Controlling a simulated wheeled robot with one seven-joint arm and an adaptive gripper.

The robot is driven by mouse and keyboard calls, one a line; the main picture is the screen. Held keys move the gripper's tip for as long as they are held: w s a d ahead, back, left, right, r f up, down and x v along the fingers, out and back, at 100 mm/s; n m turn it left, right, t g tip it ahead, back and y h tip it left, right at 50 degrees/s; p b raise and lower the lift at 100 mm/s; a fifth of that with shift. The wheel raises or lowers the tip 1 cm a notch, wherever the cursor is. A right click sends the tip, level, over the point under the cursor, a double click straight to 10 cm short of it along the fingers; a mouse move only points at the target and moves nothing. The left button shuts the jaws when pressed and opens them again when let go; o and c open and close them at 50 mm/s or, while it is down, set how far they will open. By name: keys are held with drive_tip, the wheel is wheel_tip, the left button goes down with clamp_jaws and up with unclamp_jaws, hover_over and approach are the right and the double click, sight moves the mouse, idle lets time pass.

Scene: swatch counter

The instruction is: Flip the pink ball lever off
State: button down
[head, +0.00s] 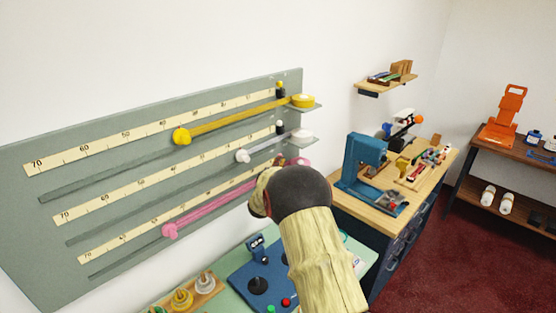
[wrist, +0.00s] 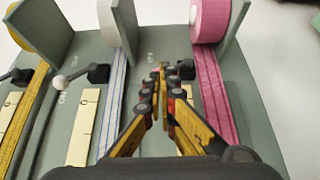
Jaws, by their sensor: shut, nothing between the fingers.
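My gripper (wrist: 163,78) is shut and empty in the wrist view. Its fingertips are at the pink ribbon's lane, left of the pink ribbon (wrist: 218,100) and below its pink roll (wrist: 208,20). A black lever mount (wrist: 186,69) shows just right of the fingertips; I cannot tell whether they touch it. In the head view, the pink ribbon (head: 215,208) runs along the lowest lane of the grey-green board (head: 35,240), and my arm covers the lever end.
The middle lane has a lever with a white ball (wrist: 60,83), left of the fingers. A grey upright divider (wrist: 124,30) stands between lanes. A blue panel (head: 248,273) lies below the board. A blue machine (head: 362,158) stands on the counter to the right.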

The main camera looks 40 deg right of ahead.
drive_tip(key=d+r+m+g+y+p, duration=0.1)
drive_tip(key=y+p, duration=0.1)
drive_tip(key=p, duration=0.5)
drive_tip(key=d+r+m+g+y+p, duration=0.1)
drive_tip(key=d+y+p, duration=0.1)
drive_tip(key=p, duration=0.5)
drive_tip(key=d+r+m+g+y+p, duration=0.1)
drive_tip(key=d+m+y+p, duration=0.1)
drive_tip(key=p, duration=0.5)
drive_tip(key=shift+w+d+y+p, duration=0.1)
drive_tip(key=shift+w+y+p, duration=0.15)
drive_tip(key=shift+y, duration=0.25)
drive_tip(key=shift+d+f, duration=0.15)
drive_tip(key=shift+p, duration=0.35)
drive_tip(key=shift+r+p, duration=0.85)
drive_tip(key=shift+p, duration=0.1)
